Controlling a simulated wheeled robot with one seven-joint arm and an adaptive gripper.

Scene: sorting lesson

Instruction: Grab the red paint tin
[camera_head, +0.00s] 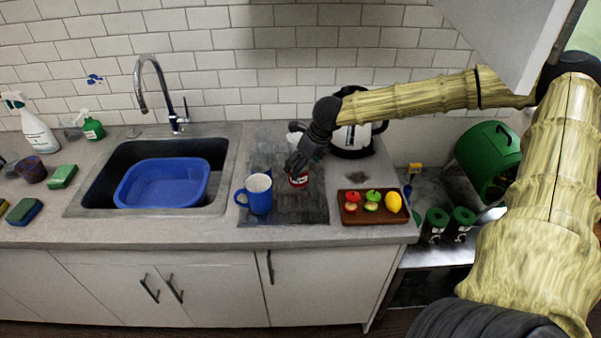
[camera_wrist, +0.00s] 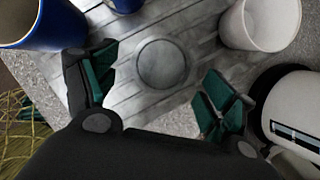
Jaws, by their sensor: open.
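The red paint tin (camera_head: 298,181) stands upright on the dark drainboard, right of the blue mug (camera_head: 259,194). It has a pale label, and its top is partly hidden by my gripper (camera_head: 299,163). In the wrist view, a round grey disc, apparently the tin's lid (camera_wrist: 162,65), shows beyond and between the two green-padded fingers. My gripper (camera_wrist: 157,72) is open and pointed down at the tin, with a gap on each side of the disc. No finger contact can be made out.
A white mug (camera_wrist: 260,22) is behind the tin, and the kettle (camera_head: 353,138) stands to the right. A wooden tray (camera_head: 347,216) of fruit is at the front right. The sink with a blue basin (camera_head: 163,184) is left. The front drainboard strip is clear.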

